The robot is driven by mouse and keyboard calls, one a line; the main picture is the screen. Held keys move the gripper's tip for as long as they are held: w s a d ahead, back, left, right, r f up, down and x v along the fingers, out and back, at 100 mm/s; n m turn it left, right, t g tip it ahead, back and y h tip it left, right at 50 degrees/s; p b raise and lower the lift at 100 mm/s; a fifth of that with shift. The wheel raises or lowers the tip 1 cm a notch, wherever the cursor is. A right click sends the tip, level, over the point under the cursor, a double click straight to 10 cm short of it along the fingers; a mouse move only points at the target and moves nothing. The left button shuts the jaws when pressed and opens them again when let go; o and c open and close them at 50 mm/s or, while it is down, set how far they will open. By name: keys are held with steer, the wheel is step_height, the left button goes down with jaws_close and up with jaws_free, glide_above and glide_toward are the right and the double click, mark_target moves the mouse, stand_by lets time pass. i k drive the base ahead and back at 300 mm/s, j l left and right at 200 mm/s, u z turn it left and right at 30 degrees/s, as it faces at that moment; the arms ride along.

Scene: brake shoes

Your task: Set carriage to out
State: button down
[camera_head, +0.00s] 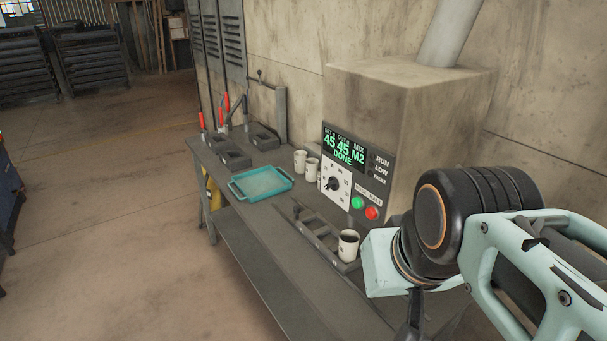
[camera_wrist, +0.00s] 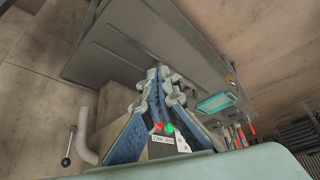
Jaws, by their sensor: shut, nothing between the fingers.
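In the head view a dark frame of two rails with crossbars (camera_head: 318,230) lies on the bench in front of the grey box machine (camera_head: 365,130). It looks like the carriage, but I cannot tell for sure. A white mug with dark contents (camera_head: 349,246) stands at its near end. The display on the machine reads 45, 45, M2, DONE. My gripper (camera_wrist: 156,76) is shut and empty in the wrist view, its fingertips together. In the head view it is mostly hidden below my arm. A handle with a dark ball knob (camera_wrist: 67,160) shows at the left of the wrist view.
A green button (camera_head: 357,203) and a red button (camera_head: 372,213) sit beside a dial (camera_head: 334,184). A teal tray (camera_head: 262,183) and two mugs (camera_head: 306,163) stand on the bench (camera_head: 225,170). Tools and dark blocks are at its far end. Floor to the left is clear.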

mark_target(322, 235)
steer(key=j, duration=1.3)
steer(key=i+j, duration=0.2)
steer(key=j, duration=0.15)
steer(key=i+j, duration=0.25)
steer(key=i, duration=0.7)
steer(key=j+u, duration=0.15)
steer(key=i+l+z, duration=0.1)
steer(key=i+l, duration=0.15)
steer(key=l, duration=0.2)
steer(key=l+z, duration=0.05)
